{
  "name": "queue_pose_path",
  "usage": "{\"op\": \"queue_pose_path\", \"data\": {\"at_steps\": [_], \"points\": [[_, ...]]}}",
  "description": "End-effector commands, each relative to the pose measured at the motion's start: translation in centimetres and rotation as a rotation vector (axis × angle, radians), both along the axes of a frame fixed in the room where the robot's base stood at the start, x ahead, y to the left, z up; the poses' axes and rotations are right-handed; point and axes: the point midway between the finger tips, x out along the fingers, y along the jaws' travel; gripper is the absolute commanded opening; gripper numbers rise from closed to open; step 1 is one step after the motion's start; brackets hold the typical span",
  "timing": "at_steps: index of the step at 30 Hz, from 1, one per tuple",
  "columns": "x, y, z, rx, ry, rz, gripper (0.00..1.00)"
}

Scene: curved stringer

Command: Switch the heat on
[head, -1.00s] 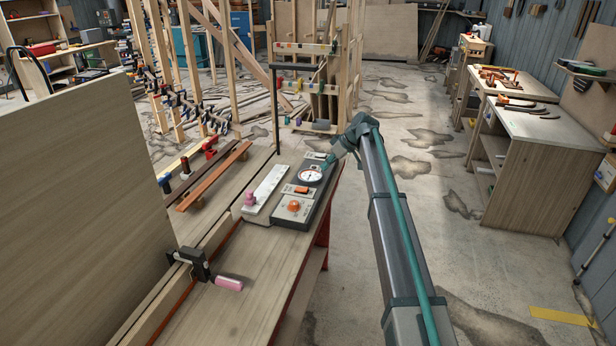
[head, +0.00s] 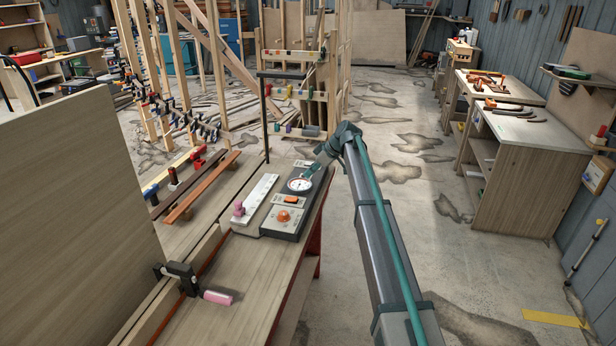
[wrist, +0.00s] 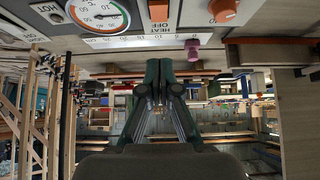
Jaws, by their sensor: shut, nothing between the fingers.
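The dark control box (head: 268,231) sits on the bench and carries a round white dial gauge (head: 299,184), an orange rocker switch (head: 290,199) and an orange round knob (head: 284,216). In the wrist view the rocker switch (wrist: 158,11) shows at the top edge, partly cut off, near the word HEAT; I cannot tell its position. The gauge (wrist: 98,12) is left of it and the orange knob (wrist: 224,10) right of it. My gripper (wrist: 166,64) is shut and empty, apart from the switch in the picture. In the head view it is small, near the gauge's far side.
A pale strip with a pink knob (head: 238,209) lies left of the box. A clamp with a pink handle (head: 217,297) holds the large upright board (head: 80,210) at the bench's left. A thin dark post (head: 265,120) stands behind the box. Floor right of the bench is open.

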Motion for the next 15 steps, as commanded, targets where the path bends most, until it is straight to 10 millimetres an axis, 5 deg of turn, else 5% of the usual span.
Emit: {"op": "queue_pose_path", "data": {"at_steps": [15], "points": [[0.9,4.9,-7.3,0.000,0.003,-0.002,0.00]]}}
